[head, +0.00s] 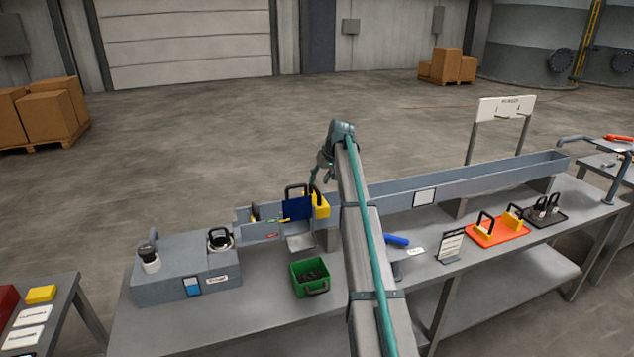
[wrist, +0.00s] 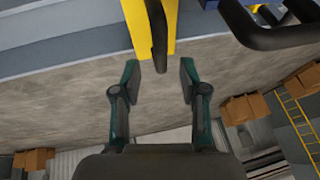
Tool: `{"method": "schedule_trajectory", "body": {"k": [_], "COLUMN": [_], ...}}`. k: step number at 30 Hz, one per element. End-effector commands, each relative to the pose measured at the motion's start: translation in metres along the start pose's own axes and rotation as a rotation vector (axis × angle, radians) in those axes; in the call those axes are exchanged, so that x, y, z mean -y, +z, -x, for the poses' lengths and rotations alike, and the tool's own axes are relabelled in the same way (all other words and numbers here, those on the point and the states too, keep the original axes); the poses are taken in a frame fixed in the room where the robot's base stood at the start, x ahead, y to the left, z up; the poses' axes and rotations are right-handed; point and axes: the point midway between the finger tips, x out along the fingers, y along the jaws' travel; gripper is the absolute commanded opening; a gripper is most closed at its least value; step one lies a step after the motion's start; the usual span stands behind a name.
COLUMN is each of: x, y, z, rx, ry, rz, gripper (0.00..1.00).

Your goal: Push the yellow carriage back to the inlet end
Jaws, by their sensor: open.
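The yellow carriage (head: 321,206) sits on the long grey trough, left of my arm in the head view. It is against the right side of a dark blue plate (head: 297,208) with a black handle. My gripper (wrist: 160,78) is open, a finger on each side of the bar's end, with no clear contact. In the head view my gripper (head: 316,184) is just above the carriage, partly hidden by my arm.
The grey trough (head: 470,184) runs empty to the right. A grey box (head: 185,270) with a black-handled fitting stands at its left end. A green bin (head: 311,278) sits in front. An orange tray (head: 497,233) and a sign (head: 451,246) are on the bench at right.

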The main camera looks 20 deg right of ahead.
Motion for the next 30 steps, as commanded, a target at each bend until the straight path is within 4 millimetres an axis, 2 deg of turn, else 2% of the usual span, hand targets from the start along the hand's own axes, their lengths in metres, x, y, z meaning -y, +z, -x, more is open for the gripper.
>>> {"method": "schedule_trajectory", "body": {"k": [3, 9, 19, 20, 27, 30], "x": [0.001, 0.001, 0.001, 0.001, 0.001, 0.001], "y": [-0.001, 0.000, 0.000, 0.000, 0.000, 0.000], "z": [-0.016, -0.033, -0.037, -0.037, -0.037, -0.036], "rx": [0.002, 0.001, -0.001, -0.001, 0.000, 0.000], "ry": [-0.001, 0.000, 0.000, 0.000, 0.000, 0.000], "rz": [0.000, 0.000, 0.000, 0.000, 0.000, 0.000], "gripper": [0.43, 0.43, 0.43, 0.40, 0.00, 0.00]}}
